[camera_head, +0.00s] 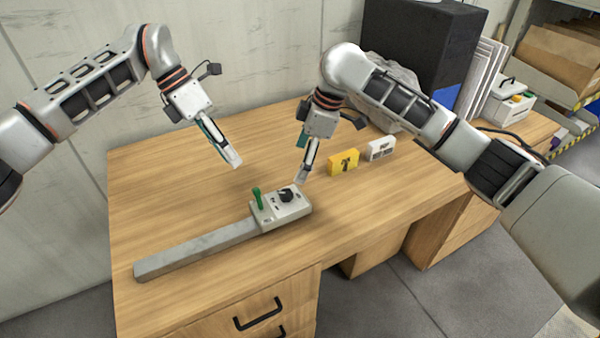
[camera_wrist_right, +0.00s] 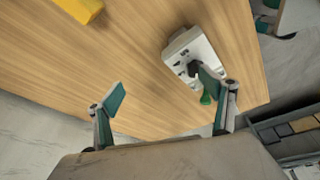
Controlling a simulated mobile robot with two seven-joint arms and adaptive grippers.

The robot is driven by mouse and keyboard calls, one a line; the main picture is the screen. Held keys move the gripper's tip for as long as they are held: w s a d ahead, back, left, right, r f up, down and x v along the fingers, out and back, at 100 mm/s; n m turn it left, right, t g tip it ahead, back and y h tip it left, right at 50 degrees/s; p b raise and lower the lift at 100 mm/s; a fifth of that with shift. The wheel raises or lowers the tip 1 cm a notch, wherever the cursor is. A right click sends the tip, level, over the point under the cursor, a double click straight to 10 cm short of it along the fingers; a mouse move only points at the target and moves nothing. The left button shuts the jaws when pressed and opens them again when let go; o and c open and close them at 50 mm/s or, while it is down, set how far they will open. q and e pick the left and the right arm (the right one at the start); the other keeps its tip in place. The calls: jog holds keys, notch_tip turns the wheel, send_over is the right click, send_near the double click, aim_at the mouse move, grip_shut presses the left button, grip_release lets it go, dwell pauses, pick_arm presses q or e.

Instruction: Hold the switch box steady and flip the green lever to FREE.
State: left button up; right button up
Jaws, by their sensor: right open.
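The switch box (camera_head: 289,211) is a pale grey box on the wooden desk, at the right end of a long grey bar (camera_head: 195,250). Its green lever (camera_head: 257,198) stands up at its left end, and a black knob (camera_head: 287,195) sits on its top. My right gripper (camera_head: 302,180) is open and empty, just above and behind the box's right end. My left gripper (camera_head: 236,163) hangs in the air behind and left of the box; its opening is unclear.
A yellow block (camera_head: 343,162) and a white labelled block (camera_head: 381,149) stand on the desk right of the box. A large black case (camera_head: 420,50) and a clear plastic bag stand at the back right. The desk's left side (camera_head: 150,190) is clear.

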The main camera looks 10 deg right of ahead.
aim_at(300, 195)
jog(key=s+n+h, duration=0.1)
jog(key=s+a+n, duration=0.1)
jog(key=n, duration=0.1)
jog(key=s+f+n+g+h, duration=0.1)
jog(key=shift+s+a+n+h, duration=0.15)
jog(key=shift+s+n+h, duration=0.15)
jog(key=shift+s, duration=0.05)
jog(key=shift+s+n+h, duration=0.35)
jog(key=shift+n+h, duration=0.05)
jog(key=shift+n, duration=0.2)
jog(key=shift+f, duration=3.9)
